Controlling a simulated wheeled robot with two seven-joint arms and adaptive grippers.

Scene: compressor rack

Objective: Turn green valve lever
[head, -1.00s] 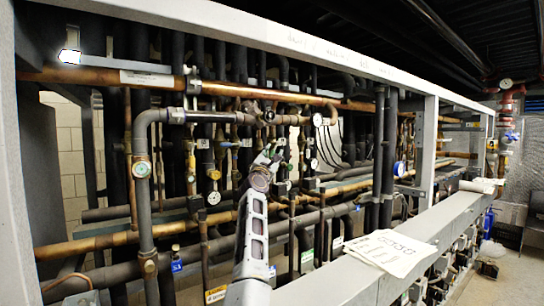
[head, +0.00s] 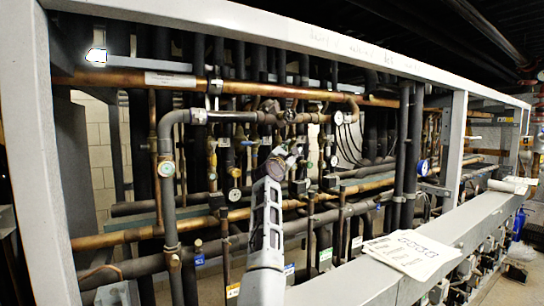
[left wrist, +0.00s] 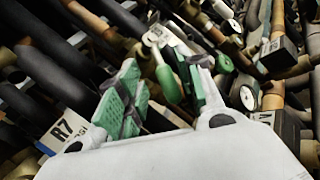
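The green valve lever (left wrist: 167,78) shows in the left wrist view, among brass fittings and dark pipes. My left gripper (left wrist: 165,92) has green-padded fingers, one on each side of the lever in the picture. A gap shows between the fingers, and the gripper is open. I cannot tell how deep the lever lies between the pads, or whether either touches it. In the head view the left gripper (head: 289,156) reaches into the pipe rack, and the lever is too small or hidden to make out. My right gripper is not in view.
Copper pipes (head: 145,234) and dark insulated pipes (head: 172,205) crowd the rack around the gripper. Round gauges (left wrist: 246,94) sit close by on the right in the wrist view. A grey frame beam (head: 455,225) with papers (head: 408,254) runs along the front.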

